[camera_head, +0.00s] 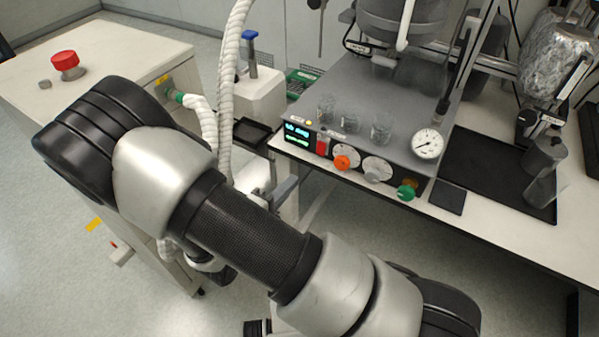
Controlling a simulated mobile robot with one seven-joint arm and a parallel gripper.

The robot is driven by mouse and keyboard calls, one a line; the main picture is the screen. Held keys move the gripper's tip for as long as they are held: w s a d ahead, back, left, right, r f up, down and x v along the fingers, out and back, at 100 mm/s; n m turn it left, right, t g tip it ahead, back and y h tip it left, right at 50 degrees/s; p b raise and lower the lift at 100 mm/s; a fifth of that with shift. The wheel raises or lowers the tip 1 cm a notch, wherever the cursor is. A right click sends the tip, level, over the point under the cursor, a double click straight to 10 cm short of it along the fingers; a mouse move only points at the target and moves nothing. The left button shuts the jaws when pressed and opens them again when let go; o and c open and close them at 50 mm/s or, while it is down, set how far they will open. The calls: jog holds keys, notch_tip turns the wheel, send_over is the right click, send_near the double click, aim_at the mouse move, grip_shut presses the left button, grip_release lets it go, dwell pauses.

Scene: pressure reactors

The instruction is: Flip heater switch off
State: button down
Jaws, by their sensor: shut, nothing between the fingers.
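The reactor's control panel (333,160) faces me along the front edge of the grey reactor base. A red switch (322,147) sits on it, just right of a lit blue and green display (297,134); its on or off position is too small to tell. Right of it are an orange knob (342,162), a grey knob (374,173) and a green knob (406,191). My gripper (287,190) is partly hidden behind my arm, below and left of the panel. It looks shut and empty, apart from the switch.
Glass beakers (381,128) and a round gauge (428,144) stand on the reactor base just behind the panel. A white ribbed hose (228,90) hangs left of the panel. A black tray (505,172) lies to the right. A red button (65,61) is on the left cabinet.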

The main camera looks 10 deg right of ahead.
aim_at(320, 152)
jog(key=x, duration=1.3)
jog(key=shift+f, duration=0.1)
jog(key=shift+d+f+b, duration=0.15)
jog(key=shift+f+b, duration=0.25)
jog(key=shift+b, duration=0.4)
jog(key=shift+w+d+f+t+h+b, duration=0.1)
jog(key=shift+w+f+t+h+b, duration=0.15)
jog(key=shift+t+h+b, duration=0.35)
jog(key=shift+f+t+b, duration=0.15)
jog(key=shift+t+b, duration=0.25)
jog(key=shift+b, duration=0.4)
jog(key=shift+d+r+h+p, duration=0.1)
jog(key=shift+r+h+p, duration=0.2)
jog(key=shift+r+p, duration=0.3)
jog(key=shift+s+a+f, duration=0.1)
jog(key=shift+s+a, duration=0.15)
jog(key=v, duration=1.3)
jog(key=shift+s+a+f, duration=0.25)
jog(key=shift+s, duration=0.05)
